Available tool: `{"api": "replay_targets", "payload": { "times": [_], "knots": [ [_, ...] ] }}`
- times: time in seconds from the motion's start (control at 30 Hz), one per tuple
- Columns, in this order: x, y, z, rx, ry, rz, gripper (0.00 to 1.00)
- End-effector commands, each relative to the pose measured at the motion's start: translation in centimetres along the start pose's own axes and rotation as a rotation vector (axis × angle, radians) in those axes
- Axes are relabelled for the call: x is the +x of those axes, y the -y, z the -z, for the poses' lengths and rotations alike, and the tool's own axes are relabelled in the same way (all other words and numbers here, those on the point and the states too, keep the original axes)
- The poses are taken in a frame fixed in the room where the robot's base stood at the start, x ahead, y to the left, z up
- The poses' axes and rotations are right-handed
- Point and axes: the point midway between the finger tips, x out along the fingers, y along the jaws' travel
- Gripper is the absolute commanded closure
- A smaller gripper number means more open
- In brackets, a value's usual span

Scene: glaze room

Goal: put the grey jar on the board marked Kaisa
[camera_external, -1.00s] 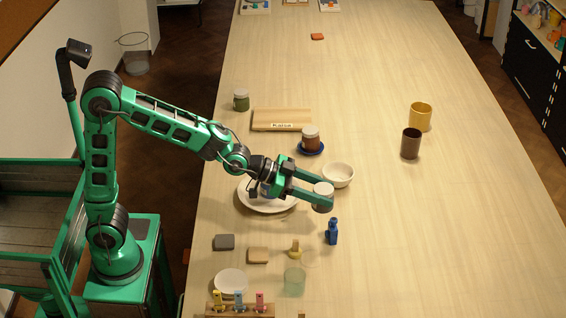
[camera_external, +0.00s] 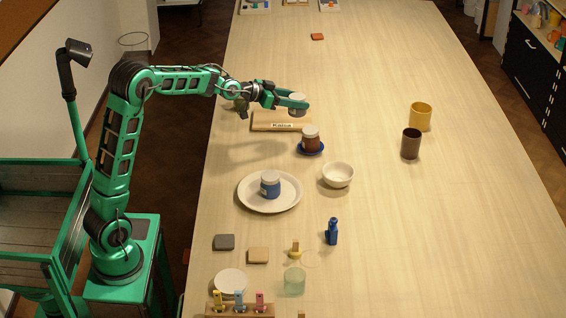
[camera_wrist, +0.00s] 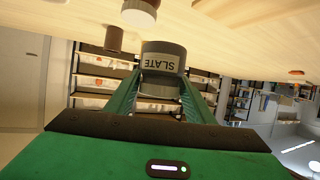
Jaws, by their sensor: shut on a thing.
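My gripper (camera_external: 297,105) is shut on the grey jar (camera_external: 297,98), which has a pale lid. In the wrist view the grey jar (camera_wrist: 163,62) sits between the fingers with its label reading SLATE, upside down in that picture. The wooden board marked Kaisa (camera_external: 260,120) lies on the table. The jar and gripper are in the air and appear over the far right part of the board in the external view. The gripper and arm hide part of the board's far edge.
A brown jar (camera_external: 310,140) on a blue saucer stands close to the board's near right corner. A green jar (camera_external: 240,107) is partly hidden by my arm. A blue jar (camera_external: 270,183) sits on a white plate (camera_external: 248,202). A white bowl (camera_external: 338,176) is nearby.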

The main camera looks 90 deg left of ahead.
Motion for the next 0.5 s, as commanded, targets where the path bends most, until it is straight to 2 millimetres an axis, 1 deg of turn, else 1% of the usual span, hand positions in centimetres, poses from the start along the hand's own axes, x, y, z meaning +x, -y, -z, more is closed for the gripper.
{"api": "replay_targets", "payload": {
  "times": [0.03,0.07,0.1,0.17,0.2,0.27,0.3,0.4,0.5],
  "knots": [
    [-0.4,2.7,-0.1,-0.008,-0.001,0.024,0.80],
    [-0.7,4.1,-0.1,-0.011,-0.001,0.036,0.80],
    [-1.1,5.9,-0.2,-0.015,-0.001,0.051,0.80],
    [-1.8,8.7,-0.3,-0.022,-0.001,0.074,0.80],
    [-2.3,10.5,-0.5,-0.026,-0.001,0.089,0.80],
    [-3.1,13.0,-0.7,-0.031,-0.001,0.110,0.80],
    [-3.7,14.6,-0.9,-0.035,0.000,0.124,0.80],
    [-5.0,18.0,-1.3,-0.042,0.000,0.152,0.80],
    [-6.2,20.6,-1.7,-0.048,0.002,0.173,0.80]
  ]
}}
